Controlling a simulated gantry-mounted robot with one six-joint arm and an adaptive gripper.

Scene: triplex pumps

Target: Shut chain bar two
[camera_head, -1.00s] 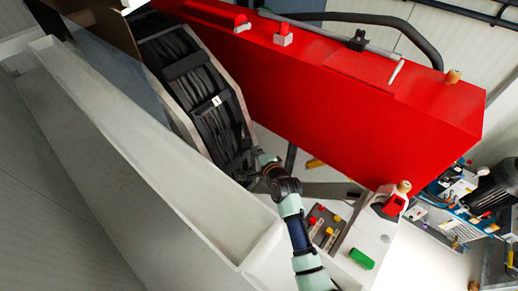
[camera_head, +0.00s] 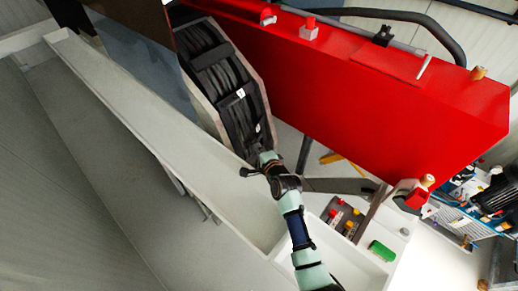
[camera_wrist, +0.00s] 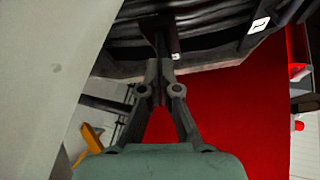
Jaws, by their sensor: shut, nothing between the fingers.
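A rack of dark ribbed hoses or chains (camera_head: 215,65) runs beside the red housing, crossed by black bars. One black bar (camera_head: 232,99) carries a white tag; in the wrist view a tag with a dark mark like a 1 (camera_wrist: 259,25) shows at the upper right. A lower dark bar (camera_wrist: 163,28) lies just ahead of my gripper; a small pale mark (camera_head: 257,127) shows near there. I cannot read a number two. My gripper (camera_head: 259,160) is at the rack's lower end. In the wrist view its fingers (camera_wrist: 160,78) are together, empty, close to the lower bar; contact is unclear.
A large red housing (camera_head: 380,110) stands right of the rack. A pale trough wall (camera_head: 150,115) runs along the left. A panel with red and yellow knobs (camera_head: 345,217) and a green block (camera_head: 382,250) lie lower right. A yellow part (camera_wrist: 90,140) shows lower left.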

